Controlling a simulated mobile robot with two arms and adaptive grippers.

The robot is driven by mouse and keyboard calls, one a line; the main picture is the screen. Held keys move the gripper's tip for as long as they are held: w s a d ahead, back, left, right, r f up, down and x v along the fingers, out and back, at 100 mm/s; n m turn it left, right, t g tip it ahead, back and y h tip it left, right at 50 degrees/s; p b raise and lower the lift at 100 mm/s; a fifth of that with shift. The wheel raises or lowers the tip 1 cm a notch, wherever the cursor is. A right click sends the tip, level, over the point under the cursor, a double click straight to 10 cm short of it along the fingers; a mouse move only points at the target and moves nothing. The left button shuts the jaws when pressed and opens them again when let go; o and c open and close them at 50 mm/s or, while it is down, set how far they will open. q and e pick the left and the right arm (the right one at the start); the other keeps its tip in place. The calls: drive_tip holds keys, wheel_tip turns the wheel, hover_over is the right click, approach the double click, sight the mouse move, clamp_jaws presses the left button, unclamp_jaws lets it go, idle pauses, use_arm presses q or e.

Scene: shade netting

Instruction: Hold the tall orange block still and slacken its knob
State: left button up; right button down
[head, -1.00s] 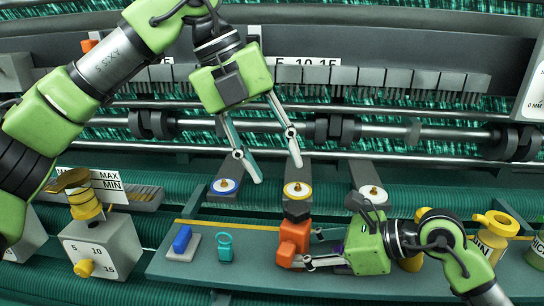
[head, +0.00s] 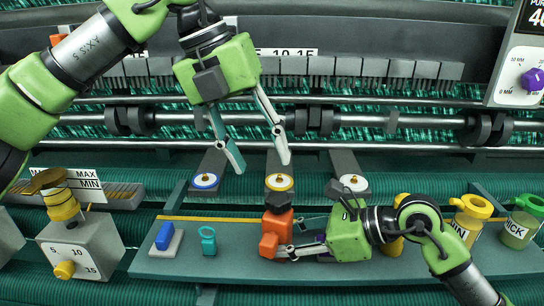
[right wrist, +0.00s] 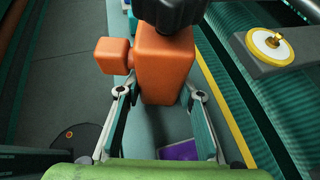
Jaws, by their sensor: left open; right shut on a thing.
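The tall orange block (head: 282,224) stands upright on the teal tray, with a dark knob (head: 277,202) on its top and a small orange cube (head: 268,246) on its near side. My right gripper (head: 290,238) comes from the right and is shut on the block. In the right wrist view its two fingers (right wrist: 160,100) lie on either side of the orange block (right wrist: 165,70); the dark knob (right wrist: 168,12) is cut by the top edge. My left gripper (head: 263,165) is open and empty, fingers pointing down, above and behind the knob.
Discs on grey arms, one yellow-rimmed (head: 279,182), lie behind the knob. A grey dial box (head: 85,245) stands at left.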

sight(278, 198)
use_arm(q)
drive_tip(key=d+m, duration=0.1)
drive_tip(key=m, duration=0.2)
drive_tip(key=m+y, duration=0.1)
drive_tip(key=m, duration=0.3)
drive_tip(key=d+m+y, duration=0.1)
drive_tip(key=m, duration=0.3)
drive_tip(key=shift+s+d+f+t, duration=0.3)
drive_tip(key=shift+s+f+t, duration=0.05)
drive_tip(key=shift+s+t, duration=0.05)
drive_tip(key=m, duration=0.3)
drive_tip(key=m+y, duration=0.1)
drive_tip(key=m, duration=0.2)
drive_tip(key=m+y, duration=0.1)
drive_tip(key=m, duration=0.2)
drive_tip(key=shift+d+f+t, duration=0.3)
drive_tip(key=shift+d+t, duration=0.05)
drive_tip(key=shift+t, duration=0.05)
drive_tip(key=shift+x, duration=4.45)
drive_tip(key=shift+s, duration=0.1)
